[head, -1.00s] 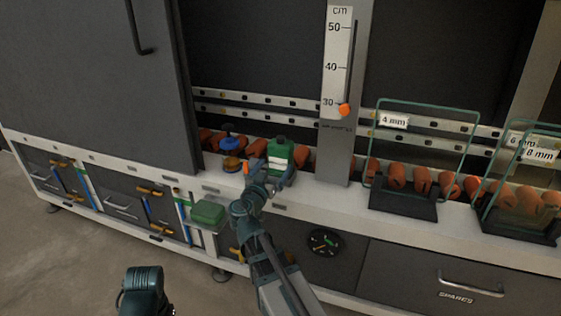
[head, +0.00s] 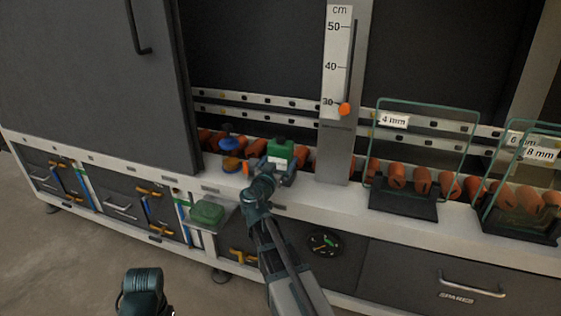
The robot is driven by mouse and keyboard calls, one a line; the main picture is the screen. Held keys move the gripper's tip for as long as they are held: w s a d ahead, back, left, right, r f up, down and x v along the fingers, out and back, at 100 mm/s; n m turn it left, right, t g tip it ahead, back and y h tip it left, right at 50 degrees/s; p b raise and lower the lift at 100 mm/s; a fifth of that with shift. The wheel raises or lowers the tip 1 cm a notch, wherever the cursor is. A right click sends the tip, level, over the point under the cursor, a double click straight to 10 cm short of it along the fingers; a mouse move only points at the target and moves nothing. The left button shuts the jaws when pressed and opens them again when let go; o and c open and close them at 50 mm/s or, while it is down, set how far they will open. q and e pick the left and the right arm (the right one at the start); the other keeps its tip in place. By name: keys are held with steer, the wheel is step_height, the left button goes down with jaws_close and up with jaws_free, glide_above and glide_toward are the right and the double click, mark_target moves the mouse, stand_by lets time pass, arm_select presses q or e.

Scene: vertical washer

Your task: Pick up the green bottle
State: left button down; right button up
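The green bottle (head: 281,149) stands upright on the white ledge of the washer, with a white label on its front. My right gripper (head: 275,168) is at the bottle, in front of its lower part. The wrist hides the bottle's base and much of the fingers, so I cannot tell whether the fingers touch it or how far they are closed. My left arm (head: 143,290) shows only as a dark link at the bottom edge; its gripper is not visible.
A blue-topped item (head: 230,145) with an amber base stands just left of the bottle. Orange rollers (head: 396,177) line the ledge behind. A grey post with a cm scale (head: 336,65) rises to the right. A green block (head: 207,212) sits on a small shelf below.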

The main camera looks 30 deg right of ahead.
jaws_close()
arm_select(q)
steer(key=shift+r, duration=0.15)
arm_select(e)
steer(key=shift+r, duration=0.1)
